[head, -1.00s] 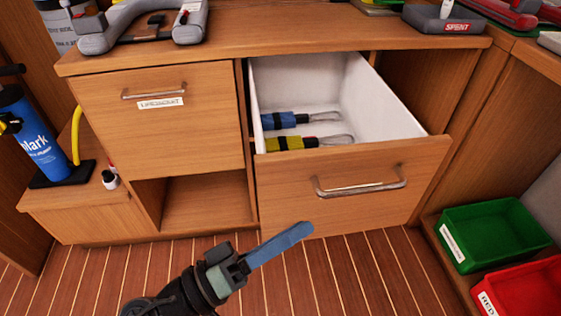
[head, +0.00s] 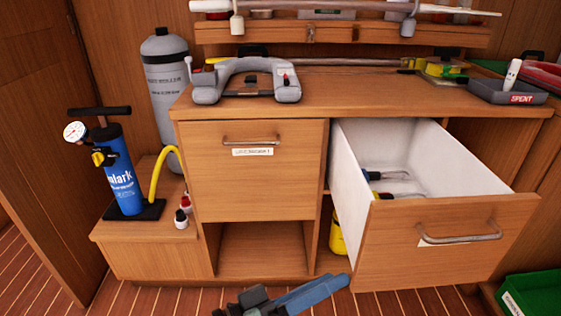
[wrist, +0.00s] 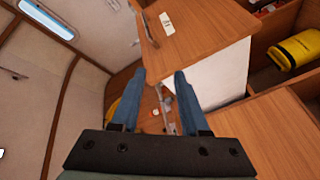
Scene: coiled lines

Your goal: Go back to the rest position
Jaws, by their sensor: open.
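My gripper (head: 322,290) shows at the bottom of the head view, low in front of the cabinet. Its blue fingers are apart in the wrist view (wrist: 155,80), with nothing between them. In the head view it is clear of the open drawer (head: 440,245), which is to its right. The drawer has a white inside and a wooden front with a metal handle. Coiled-line bundles (head: 385,176) lie in it, partly hidden by the drawer's wall and front.
A closed, labelled drawer (head: 255,170) is on the left, above an empty open shelf. A blue pump (head: 121,170) and a grey cylinder (head: 167,90) stand at left. A grey tray marked SPENT (head: 508,92) sits on the top. A green crate (head: 535,293) is at lower right.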

